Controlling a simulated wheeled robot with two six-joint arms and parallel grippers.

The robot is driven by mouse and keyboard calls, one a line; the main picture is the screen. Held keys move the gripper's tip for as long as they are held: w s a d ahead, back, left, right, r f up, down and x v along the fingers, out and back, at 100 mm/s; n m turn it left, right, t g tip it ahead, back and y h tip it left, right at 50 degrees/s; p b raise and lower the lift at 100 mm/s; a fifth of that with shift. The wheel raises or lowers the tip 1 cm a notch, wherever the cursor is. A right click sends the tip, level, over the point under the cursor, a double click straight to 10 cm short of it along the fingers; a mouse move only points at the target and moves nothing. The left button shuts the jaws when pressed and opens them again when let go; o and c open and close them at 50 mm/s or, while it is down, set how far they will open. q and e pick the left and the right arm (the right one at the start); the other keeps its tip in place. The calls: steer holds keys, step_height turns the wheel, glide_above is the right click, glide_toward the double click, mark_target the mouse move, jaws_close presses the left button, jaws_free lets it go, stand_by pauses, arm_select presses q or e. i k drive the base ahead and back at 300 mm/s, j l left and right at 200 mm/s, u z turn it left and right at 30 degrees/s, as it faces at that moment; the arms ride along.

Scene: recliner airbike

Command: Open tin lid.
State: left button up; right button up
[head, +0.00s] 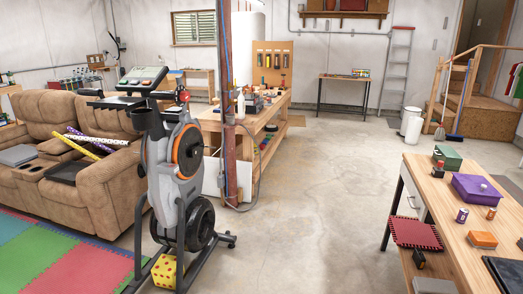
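Neither of my grippers is in view.
An exercise bike (183,160), recliner (115,190) and workbench stand left. The concrete floor (330,200) between is clear.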

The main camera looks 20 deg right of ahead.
mark_target(450, 158)
steer(key=i+l+z, duration=0.15)
steer(key=i+z, duration=0.3)
steer(key=i+l+z, duration=0.1)
steer(key=i+z, duration=0.15)
steer(key=z, duration=0.2)
steer(key=i+j+z, duration=0.1)
steer(key=i+z, duration=0.25)
steer(key=z, duration=0.15)
steer(key=i+j+z, duration=0.2)
steer(key=z, duration=0.25)
steer(key=i+j, duration=0.05)
steer(key=i, duration=0.05)
